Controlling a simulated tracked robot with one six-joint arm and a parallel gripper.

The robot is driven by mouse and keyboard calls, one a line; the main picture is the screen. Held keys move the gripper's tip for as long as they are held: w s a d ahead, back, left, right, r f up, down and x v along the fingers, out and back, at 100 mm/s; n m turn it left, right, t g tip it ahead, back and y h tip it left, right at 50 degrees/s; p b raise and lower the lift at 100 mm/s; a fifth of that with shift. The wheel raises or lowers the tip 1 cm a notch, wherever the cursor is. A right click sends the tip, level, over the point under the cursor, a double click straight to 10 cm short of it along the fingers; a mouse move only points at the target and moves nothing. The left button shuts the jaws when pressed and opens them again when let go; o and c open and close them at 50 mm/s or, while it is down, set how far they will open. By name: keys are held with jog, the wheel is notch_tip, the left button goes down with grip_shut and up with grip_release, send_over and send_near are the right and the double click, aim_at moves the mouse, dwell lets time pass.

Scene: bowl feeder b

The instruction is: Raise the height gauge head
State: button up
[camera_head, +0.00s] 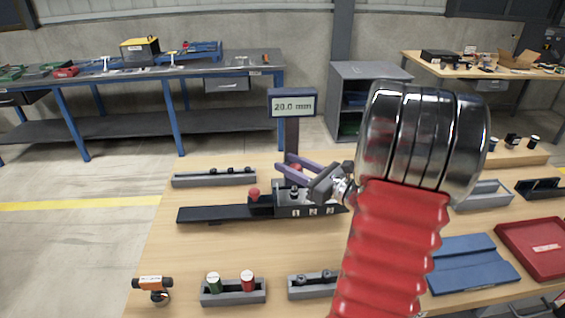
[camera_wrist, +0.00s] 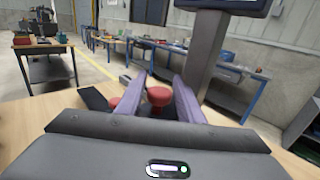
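The height gauge stands near the table's back edge, with a display (camera_head: 292,104) reading 20.0 mm on a dark column (camera_head: 291,138). In the wrist view the column (camera_wrist: 202,50) rises just beyond my right finger. A red knob (camera_wrist: 158,97) sits between the two purple fingers of my gripper (camera_wrist: 159,78), with a visible gap on each side. My gripper (camera_head: 281,160) also shows in the head view, open in front of the column, with the knob partly hidden between the fingers. The gauge head itself cannot be clearly made out.
A dark track (camera_head: 225,214) with a numbered block (camera_head: 312,211) lies below my gripper. A second red knob (camera_head: 253,193) stands left of it. Grey holders (camera_head: 214,180) lie behind and in front. Blue (camera_head: 462,262) and red trays (camera_head: 540,248) are at right.

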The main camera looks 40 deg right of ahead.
jog(key=shift+w+a, duration=0.2)
jog(key=shift+w, duration=1.05)
grip_shut()
